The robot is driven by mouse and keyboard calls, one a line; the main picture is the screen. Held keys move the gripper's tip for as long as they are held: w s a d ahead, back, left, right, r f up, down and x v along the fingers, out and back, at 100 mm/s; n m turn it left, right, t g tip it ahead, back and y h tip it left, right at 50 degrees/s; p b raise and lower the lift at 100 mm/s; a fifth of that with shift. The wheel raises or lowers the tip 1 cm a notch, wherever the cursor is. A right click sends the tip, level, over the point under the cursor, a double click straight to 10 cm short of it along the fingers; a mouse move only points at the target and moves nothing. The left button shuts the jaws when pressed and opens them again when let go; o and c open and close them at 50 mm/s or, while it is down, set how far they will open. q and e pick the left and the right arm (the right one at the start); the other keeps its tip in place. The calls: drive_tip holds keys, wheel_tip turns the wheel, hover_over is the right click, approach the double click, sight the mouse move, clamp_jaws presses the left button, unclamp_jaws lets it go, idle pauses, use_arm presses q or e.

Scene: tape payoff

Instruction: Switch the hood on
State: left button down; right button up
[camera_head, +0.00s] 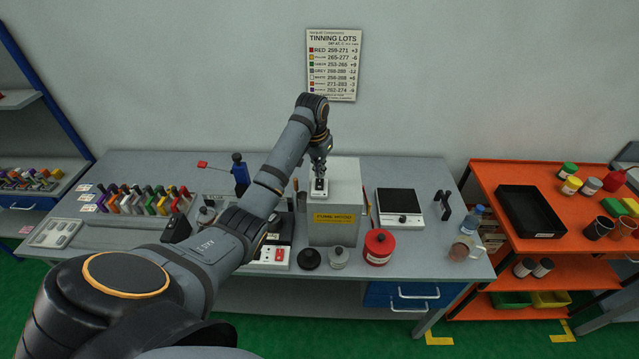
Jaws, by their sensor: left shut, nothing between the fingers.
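The fume hood (347,198) is a pale grey box with a yellow label on its front, standing on the grey workbench (446,252). A small switch plate (319,194) lies on its top, near the left edge. My left arm reaches across from the lower left. My left gripper (320,177) points down over the switch plate, shut and empty, with its tips at or just above it. It covers part of the plate, so I cannot tell the switch's position or whether they touch. My right gripper is out of view.
A red tin (378,246), a dark lid and a small grey jar stand before the hood. A hotplate (400,206) sits to its right. Coloured-handled tools (150,201) stand at the left. An orange shelf cart (500,178) stands at the right.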

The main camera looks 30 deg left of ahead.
sight(319, 181)
use_arm(q)
drive_tip(key=shift+f, duration=1)
idle(0.5)
wheel_tip(319, 181, up, 2)
drive_tip(key=shift+r+p, duration=0.15)
drive_tip(key=shift+p, duration=0.15)
drive_tip(key=shift+r, duration=2.4)
drive_tip(key=shift+f, duration=0.1)
